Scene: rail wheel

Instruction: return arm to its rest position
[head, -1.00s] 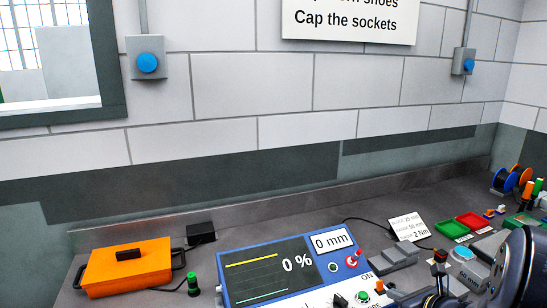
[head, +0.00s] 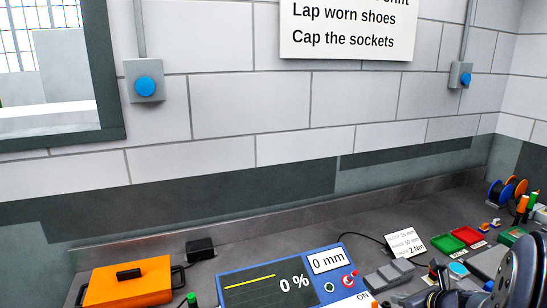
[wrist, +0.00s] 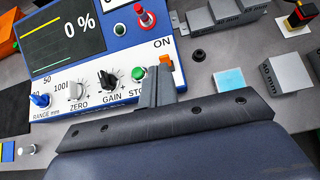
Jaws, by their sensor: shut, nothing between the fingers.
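My gripper (wrist: 158,86) shows in the wrist view as grey fingers closed together with nothing between them. It is in front of the lower right edge of the blue instrument panel (wrist: 100,72), near the ON label and an orange part (wrist: 166,62). I cannot tell whether it touches the panel. In the head view my dark arm (head: 522,265) fills the lower right corner, and the fingers cannot be made out there.
The blue panel (head: 235,290) reads 0 % and 0 mm. An orange box (head: 128,284) stands at left. The back bench strip is mostly clear.

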